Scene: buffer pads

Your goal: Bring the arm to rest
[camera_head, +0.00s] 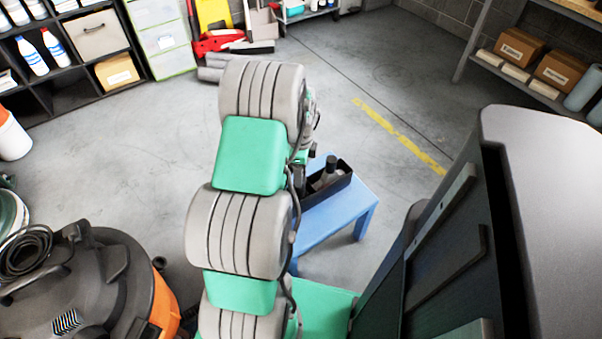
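My arm (243,225), grey ribbed joints with green links, reaches up the middle of the head view. My gripper is hidden behind the arm's upper joints, so its fingers do not show. Just right of the arm stands a small blue table (338,213). A black open tray (342,187) sits on it, with a dark bottle-like object (328,170) inside. The arm covers the left part of the table and tray.
An orange and black vacuum (100,285) stands at lower left. A shelf unit (75,60) is at upper left, and a rack with cardboard boxes (518,47) at upper right. A large dark cabinet-like body (470,240) fills the right. Floor beyond the table is clear.

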